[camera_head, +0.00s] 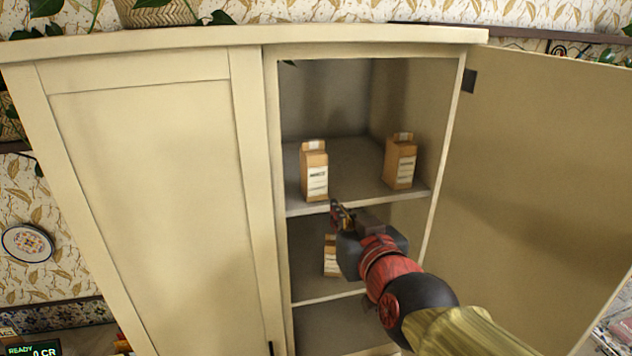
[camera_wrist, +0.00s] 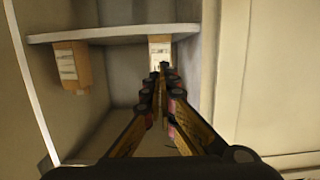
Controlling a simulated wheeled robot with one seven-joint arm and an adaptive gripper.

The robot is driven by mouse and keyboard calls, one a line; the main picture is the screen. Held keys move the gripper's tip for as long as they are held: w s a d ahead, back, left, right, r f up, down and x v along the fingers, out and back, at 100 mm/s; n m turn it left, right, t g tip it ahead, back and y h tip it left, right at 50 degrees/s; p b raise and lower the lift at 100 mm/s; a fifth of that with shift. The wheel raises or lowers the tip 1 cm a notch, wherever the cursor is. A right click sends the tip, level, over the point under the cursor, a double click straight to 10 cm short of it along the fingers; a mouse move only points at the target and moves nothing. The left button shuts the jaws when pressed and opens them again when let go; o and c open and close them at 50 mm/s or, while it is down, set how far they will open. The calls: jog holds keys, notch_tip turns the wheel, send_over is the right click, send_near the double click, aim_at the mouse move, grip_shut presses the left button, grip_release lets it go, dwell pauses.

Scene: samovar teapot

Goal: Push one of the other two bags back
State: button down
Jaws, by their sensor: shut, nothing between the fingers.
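Two tan carton-like bags with white labels stand upright on the upper open shelf (camera_head: 340,200). The left bag (camera_head: 314,178) is near the shelf's front edge; the right bag (camera_head: 400,163) is by the right side wall. A third bag (camera_head: 331,262) is on the shelf below, partly hidden by my gripper. My gripper (camera_head: 337,208) is shut and empty at the upper shelf's front edge, just below and right of the left bag. In the upside-down wrist view, its fingertips (camera_wrist: 163,68) point at the left bag (camera_wrist: 160,50); contact cannot be told. The right bag (camera_wrist: 71,67) shows at left.
The cabinet's right door (camera_head: 545,170) stands wide open; its left door (camera_head: 150,190) is closed. The shelf's side walls and front edge bound the opening. Behind the upper-shelf bags the shelf is clear to the back wall.

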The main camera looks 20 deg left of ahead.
jog(key=shift+s+f+b+x, duration=0.2)
jog(key=shift+b+x, duration=0.55)
jog(key=shift+x, duration=1.25)
jog(key=shift+w+f+b+x, duration=0.1)
jog(key=shift+f+b+x, duration=0.5)
jog(key=shift+x, duration=1.4)
jog(key=shift+s+b+x, duration=0.1)
jog(key=shift+b+x, duration=0.85)
jog(key=shift+x, duration=1.05)
jog(key=shift+r+p+x, duration=0.2)
jog(key=shift+r+x, duration=0.15)
jog(key=shift+x, duration=1.55)
jog(key=shift+r+p+x, duration=0.2)
jog(key=shift+r+x, duration=0.15)
jog(key=shift+x, duration=1.6)
jog(key=shift+r+p+x, duration=0.2)
jog(key=shift+r+x, duration=0.15)
jog(key=shift+x, duration=1.55)
jog(key=shift+a, duration=0.15)
jog(key=v, duration=0.9)
jog(key=shift+s+d+f, duration=0.1)
jog(key=shift+s+d, duration=0.15)
send_near(317, 186)
jog(key=shift+w+a+f, duration=0.1)
jog(key=shift+w+f, duration=0.1)
